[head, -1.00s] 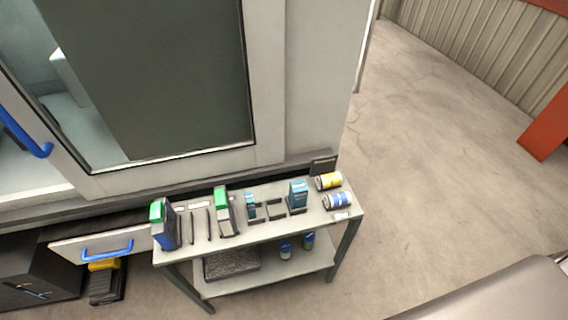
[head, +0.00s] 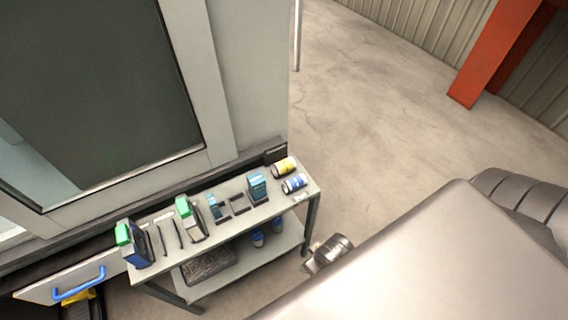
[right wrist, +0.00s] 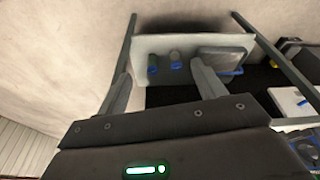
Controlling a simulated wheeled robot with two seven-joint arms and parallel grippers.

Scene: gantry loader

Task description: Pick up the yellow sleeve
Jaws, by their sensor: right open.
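The yellow sleeve (head: 284,167) is a short yellow cylinder with a pale end. It lies on its side at the far right corner of the small table's top (head: 232,190), beside a similar blue sleeve (head: 294,183). My right gripper (right wrist: 163,82) is open and empty in the right wrist view, with its fingers spread apart. Beyond it are the table's lower shelf and legs; I cannot make out the yellow sleeve there. In the head view, a dark grey end part of my right arm shows low beside the table's right leg, apart from the sleeve. My left gripper is not seen.
Green-topped boxes (head: 185,207), a teal box (head: 257,186) and dark holders crowd the tabletop left of the sleeves. Two blue cylinders (right wrist: 175,58) and a dark slab (head: 208,265) are on the lower shelf. A machine door stands behind; open floor (head: 370,120) lies right.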

